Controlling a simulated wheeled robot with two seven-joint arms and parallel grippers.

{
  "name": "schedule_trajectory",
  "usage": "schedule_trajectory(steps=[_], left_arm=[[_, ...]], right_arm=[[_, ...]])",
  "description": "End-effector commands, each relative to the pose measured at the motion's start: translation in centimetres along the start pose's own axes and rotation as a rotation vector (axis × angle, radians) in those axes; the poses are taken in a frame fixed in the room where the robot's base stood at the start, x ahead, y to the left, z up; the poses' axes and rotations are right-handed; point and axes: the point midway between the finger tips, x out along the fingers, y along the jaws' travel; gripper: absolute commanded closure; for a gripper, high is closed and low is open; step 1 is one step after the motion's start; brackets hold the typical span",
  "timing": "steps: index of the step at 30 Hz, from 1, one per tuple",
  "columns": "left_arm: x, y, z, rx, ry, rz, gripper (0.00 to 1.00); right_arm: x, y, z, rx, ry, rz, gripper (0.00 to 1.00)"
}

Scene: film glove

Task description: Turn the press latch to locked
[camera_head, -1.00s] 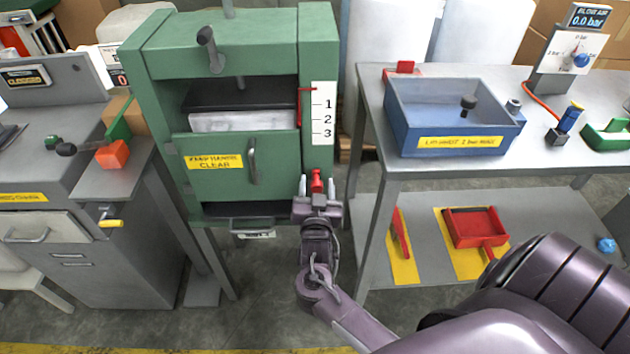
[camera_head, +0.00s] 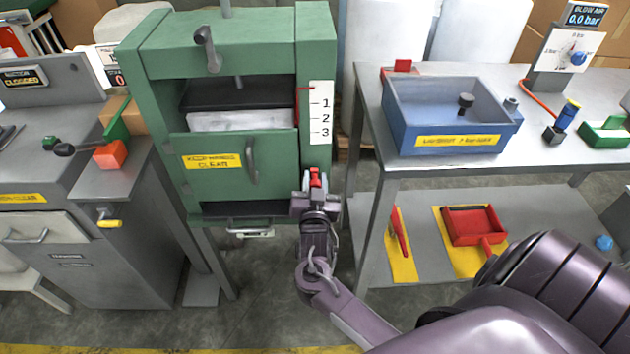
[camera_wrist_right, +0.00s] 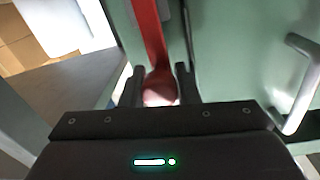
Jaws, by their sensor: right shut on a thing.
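The green press (camera_head: 215,130) stands at the centre left in the head view. Its red latch (camera_head: 315,177) is low on the right-hand post, below the 1-2-3 scale. My right gripper (camera_head: 315,184) is at the latch. In the right wrist view, my right gripper (camera_wrist_right: 158,90) is shut on the rounded end of the red latch (camera_wrist_right: 150,40), whose bar runs up from between the fingers. The fingers partly hide the latch in the head view. My left gripper is not in view.
The press's door handle (camera_head: 251,162) sticks out left of the gripper. A grey table (camera_head: 365,140) with a blue bin (camera_head: 450,118) stands close on the right. A grey cabinet (camera_head: 125,240) stands on the left. Floor shows below the press.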

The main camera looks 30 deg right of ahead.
Motion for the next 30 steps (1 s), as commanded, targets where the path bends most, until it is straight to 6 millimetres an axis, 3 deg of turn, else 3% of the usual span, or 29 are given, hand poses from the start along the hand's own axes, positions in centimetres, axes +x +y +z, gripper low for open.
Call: schedule_trajectory(steps=[11, 30], left_arm=[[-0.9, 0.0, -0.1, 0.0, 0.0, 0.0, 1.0], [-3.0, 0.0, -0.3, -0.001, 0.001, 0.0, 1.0]], right_arm=[[-0.1, -0.9, 0.1, -0.125, 0.003, 0.0, 1.0], [-0.2, -4.1, 2.2, -0.708, 0.032, -0.005, 1.0]])
